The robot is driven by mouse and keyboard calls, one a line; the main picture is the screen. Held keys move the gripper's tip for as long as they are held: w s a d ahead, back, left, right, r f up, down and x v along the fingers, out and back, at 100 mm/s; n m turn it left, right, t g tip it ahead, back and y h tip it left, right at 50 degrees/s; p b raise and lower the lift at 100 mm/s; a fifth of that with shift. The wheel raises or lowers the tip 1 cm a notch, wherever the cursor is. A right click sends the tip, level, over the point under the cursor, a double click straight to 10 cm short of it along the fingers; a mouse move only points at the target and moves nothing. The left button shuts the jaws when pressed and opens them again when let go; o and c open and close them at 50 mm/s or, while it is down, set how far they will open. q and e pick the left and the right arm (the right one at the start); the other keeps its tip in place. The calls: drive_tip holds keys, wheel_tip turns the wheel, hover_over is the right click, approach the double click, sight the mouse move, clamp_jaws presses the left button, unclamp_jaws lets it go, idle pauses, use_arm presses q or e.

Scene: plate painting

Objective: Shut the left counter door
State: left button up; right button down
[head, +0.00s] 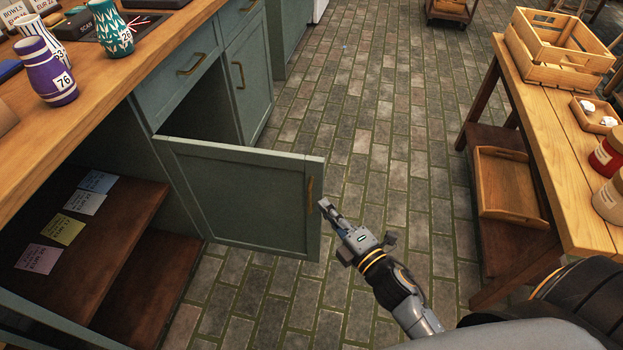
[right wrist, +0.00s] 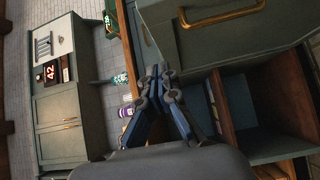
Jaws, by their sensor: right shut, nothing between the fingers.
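The left counter door (head: 240,195) is a grey-green framed panel standing wide open, swung out from the counter across the brick floor. Its brass handle (head: 309,194) is near its free right edge. My right gripper (head: 325,207) is shut and empty, its tips just right of that free edge; I cannot tell whether they touch it. In the right wrist view the shut fingers (right wrist: 158,85) show below a green panel with a brass handle (right wrist: 221,13). My left gripper is not in view.
The neighbouring counter door (head: 250,85) is shut. The counter top carries a purple vase (head: 45,70) and a teal vase (head: 110,30). Open shelves with price cards (head: 62,229) lie left of the door. A wooden table (head: 545,130) with crates stands right; brick floor between is clear.

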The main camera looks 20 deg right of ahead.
approach(303, 165)
drive_tip(key=w+a, duration=0.2)
drive_tip(key=a, duration=0.2)
drive_tip(key=w+d, duration=0.2)
drive_tip(key=w, duration=0.1)
drive_tip(key=shift+d+r, duration=0.1)
drive_tip(key=shift+w+d, duration=0.2)
drive_tip(key=shift+w, duration=0.15)
drive_tip(key=shift+d, duration=0.1)
